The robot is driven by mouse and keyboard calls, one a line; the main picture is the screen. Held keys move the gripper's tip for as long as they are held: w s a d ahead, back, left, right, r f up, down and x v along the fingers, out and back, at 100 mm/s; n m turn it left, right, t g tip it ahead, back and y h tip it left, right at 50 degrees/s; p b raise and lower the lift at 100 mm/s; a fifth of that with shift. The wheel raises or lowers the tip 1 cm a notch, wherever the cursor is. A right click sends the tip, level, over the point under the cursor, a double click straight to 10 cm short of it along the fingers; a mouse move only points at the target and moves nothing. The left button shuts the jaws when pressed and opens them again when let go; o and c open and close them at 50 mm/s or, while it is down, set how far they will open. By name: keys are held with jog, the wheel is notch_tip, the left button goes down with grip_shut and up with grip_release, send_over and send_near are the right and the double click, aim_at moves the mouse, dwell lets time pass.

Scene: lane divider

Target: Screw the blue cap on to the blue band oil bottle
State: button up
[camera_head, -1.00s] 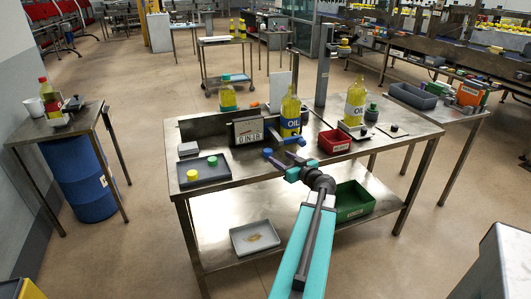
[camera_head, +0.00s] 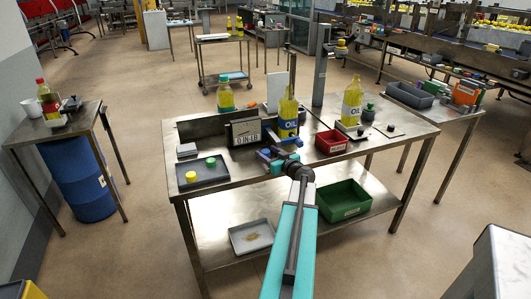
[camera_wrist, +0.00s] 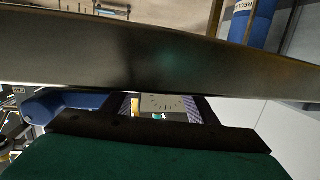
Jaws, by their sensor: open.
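The blue band oil bottle (camera_head: 287,118), yellow with a blue OIL label, stands upright at the middle of the steel table (camera_head: 235,185) in the head view. Its mouth is too small to read. My gripper (camera_head: 277,148) is open, with blue fingers, just in front of the bottle's lower part; I cannot tell whether they touch. In the wrist view my gripper (camera_wrist: 160,107) has striped finger pads on either side of a pale dial-like face (camera_wrist: 164,104). I cannot make out the blue cap; it may be hidden by the gripper.
A tray with yellow (camera_head: 191,176) and green (camera_head: 211,162) caps lies left. A display box (camera_head: 245,132) stands beside the bottle and a red bin (camera_head: 331,142) right of it. Another oil bottle (camera_head: 352,101) stands further right. A green-capped bottle (camera_head: 225,96) stands behind a dark panel.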

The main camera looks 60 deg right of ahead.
aim_at(264, 150)
jog(key=shift+w+d, duration=0.1)
dwell(0.3)
jog(key=shift+p+x, duration=0.85)
jog(key=shift+x, duration=1.85)
jog(key=c, duration=1.1)
